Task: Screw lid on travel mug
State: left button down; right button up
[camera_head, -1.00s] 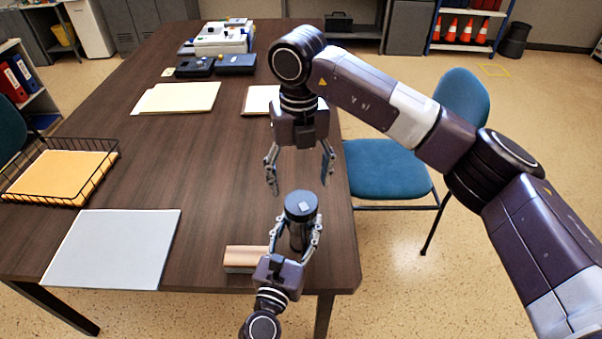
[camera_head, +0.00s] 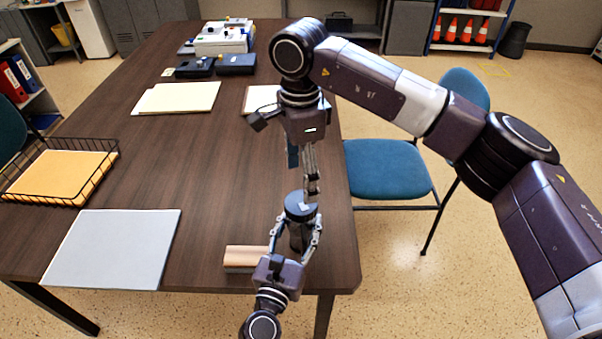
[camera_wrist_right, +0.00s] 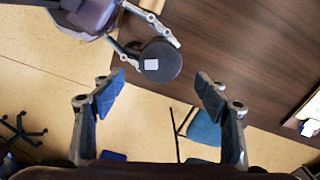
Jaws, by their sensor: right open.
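The travel mug (camera_head: 297,237) is a dark cylinder held upright near the table's front right corner. Its dark blue-grey round lid (camera_head: 299,207), with a pale square mark, sits on top. I cannot tell how tightly it is seated. The lid also shows in the right wrist view (camera_wrist_right: 160,62). My left gripper (camera_head: 305,228) is shut around the mug body from the front. My right gripper (camera_head: 303,176) is open and empty, pointing down just above the lid. In the right wrist view its blue-padded fingers (camera_wrist_right: 160,88) are apart, with the lid beyond them, toward the top.
A wooden-toned block (camera_head: 245,258) lies just left of the mug. A grey sheet (camera_head: 115,248), a wire tray (camera_head: 112,162) with orange folders, and paper stacks (camera_head: 178,98) lie farther off. A blue chair (camera_head: 388,168) stands right of the table. The table middle is clear.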

aim_at(301, 202)
jog(key=shift+n, duration=0.4)
jog(key=shift+f, duration=4)
jog(key=shift+c, duration=0.2)
jog(key=c, duration=1.1)
jog(key=m, duration=0.6)
jog(key=shift+c, duration=0.2)
jog(key=m, duration=0.6)
jog(key=shift+s, duration=0.1)
jog(key=o, duration=1.4)
jog(key=shift+c, duration=0.2)
